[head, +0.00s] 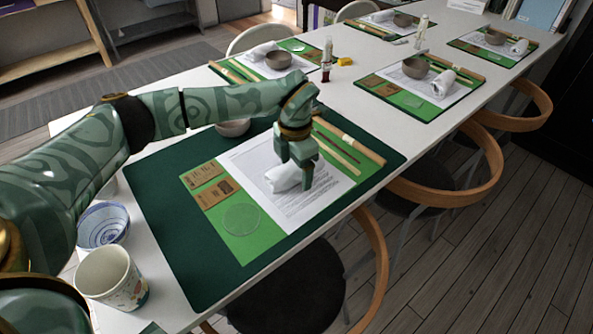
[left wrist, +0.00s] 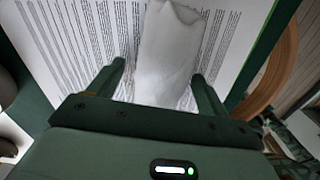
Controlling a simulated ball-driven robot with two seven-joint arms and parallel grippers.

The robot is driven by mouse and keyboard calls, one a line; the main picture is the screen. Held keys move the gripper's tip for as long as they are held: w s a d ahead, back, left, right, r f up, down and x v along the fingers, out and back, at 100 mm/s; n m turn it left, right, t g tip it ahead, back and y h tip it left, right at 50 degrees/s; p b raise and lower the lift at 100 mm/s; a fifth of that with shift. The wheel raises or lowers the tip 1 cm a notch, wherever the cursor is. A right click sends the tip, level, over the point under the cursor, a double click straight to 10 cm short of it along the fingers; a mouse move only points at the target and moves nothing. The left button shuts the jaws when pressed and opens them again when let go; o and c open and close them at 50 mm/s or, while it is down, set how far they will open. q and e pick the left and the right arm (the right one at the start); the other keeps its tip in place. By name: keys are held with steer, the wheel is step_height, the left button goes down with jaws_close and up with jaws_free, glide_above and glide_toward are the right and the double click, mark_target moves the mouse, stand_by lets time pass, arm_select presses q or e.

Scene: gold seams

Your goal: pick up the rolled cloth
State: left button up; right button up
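The rolled cloth (head: 283,178) is white and lies on a printed white sheet (head: 309,205) on the near green mat. In the left wrist view the cloth (left wrist: 168,55) runs away from me between the two fingers of my left gripper (left wrist: 160,82). That gripper is open, with a finger on each side of the cloth and visible space beside it. In the head view my left gripper (head: 306,178) points down over the cloth and hides part of it. I cannot tell whether a finger touches it. My right gripper is not in view.
A dark green mat (head: 165,230) lies under the place setting. Wooden sticks (head: 350,138) lie right of the sheet, a clear disc (head: 241,219) in front. A patterned cup (head: 112,279) and blue-white bowl (head: 103,224) stand at left. A bowl (head: 233,127) sits behind my arm.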

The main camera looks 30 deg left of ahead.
arm_select(q)
steer(key=c, duration=0.9)
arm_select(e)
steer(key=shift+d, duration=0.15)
